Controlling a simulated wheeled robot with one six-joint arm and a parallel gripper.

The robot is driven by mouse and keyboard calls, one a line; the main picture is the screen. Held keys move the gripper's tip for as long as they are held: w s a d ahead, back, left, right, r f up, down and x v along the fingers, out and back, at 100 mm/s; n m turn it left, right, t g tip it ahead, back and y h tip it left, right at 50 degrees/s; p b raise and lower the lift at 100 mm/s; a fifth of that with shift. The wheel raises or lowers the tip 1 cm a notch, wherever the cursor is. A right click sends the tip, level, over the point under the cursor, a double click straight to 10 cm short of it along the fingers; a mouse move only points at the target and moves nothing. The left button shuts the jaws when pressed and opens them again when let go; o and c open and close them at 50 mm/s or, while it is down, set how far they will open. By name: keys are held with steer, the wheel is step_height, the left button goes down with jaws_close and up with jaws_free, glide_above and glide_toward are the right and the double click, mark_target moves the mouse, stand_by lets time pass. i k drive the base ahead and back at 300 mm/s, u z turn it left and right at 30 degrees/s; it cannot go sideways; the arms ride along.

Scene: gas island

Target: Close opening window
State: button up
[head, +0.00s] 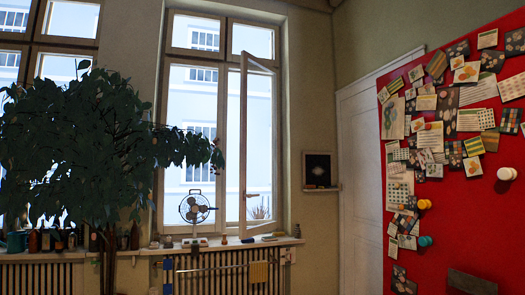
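The opening window (243,145) is the right-hand sash of a tall window with a pale frame in the head view. It is hinged on the right side of the opening and stands swung inward into the room, at an angle to the frame. The left-hand sash (188,140) and the upper panes look shut. A small handle seems to sit on the free edge of the open sash, but it is too small to make out. My gripper is not in view.
A sill (225,243) below carries a small fan (195,208) and several small items. A radiator (225,272) is under it. A leafy tree (85,150) stands left. A white door (358,165) and red pinboard (460,215) are on the right.

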mark_target(244, 234)
steer(key=u, duration=0.15)
steer(key=i, duration=0.65)
steer(key=u, duration=0.65)
steer(key=i, duration=3.8)
steer(key=z, duration=0.55)
steer(key=i, duration=0.65)
steer(key=z, duration=0.1)
